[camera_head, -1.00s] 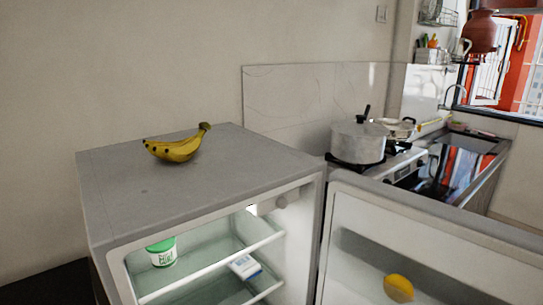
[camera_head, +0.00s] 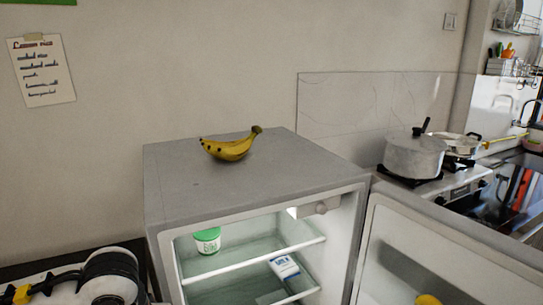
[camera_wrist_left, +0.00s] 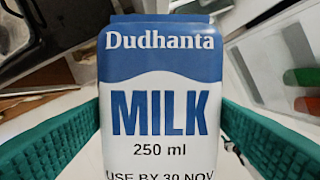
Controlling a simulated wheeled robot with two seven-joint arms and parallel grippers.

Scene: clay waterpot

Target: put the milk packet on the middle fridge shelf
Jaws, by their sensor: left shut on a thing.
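A white and blue milk packet (camera_wrist_left: 158,92), printed "Dudhanta MILK 250 ml", fills the middle of the left wrist view. My left gripper (camera_wrist_left: 158,130) is shut on it, with a green finger on each side. In the head view the fridge (camera_head: 255,185) stands open with lit shelves. The upper visible shelf (camera_head: 255,260) holds a white tub with a green lid (camera_head: 207,241). Below that shelf's edge lies another white and blue packet (camera_head: 284,267). The held packet and my left fingertips are outside the head view. My right gripper is not in view.
Bananas (camera_head: 230,146) lie on the fridge top. The open fridge door (camera_head: 440,255) extends to the right, with a yellow item (camera_head: 428,299) in it. A pot (camera_head: 414,155) stands on the stove behind the door. A paper note (camera_head: 42,71) hangs on the left wall.

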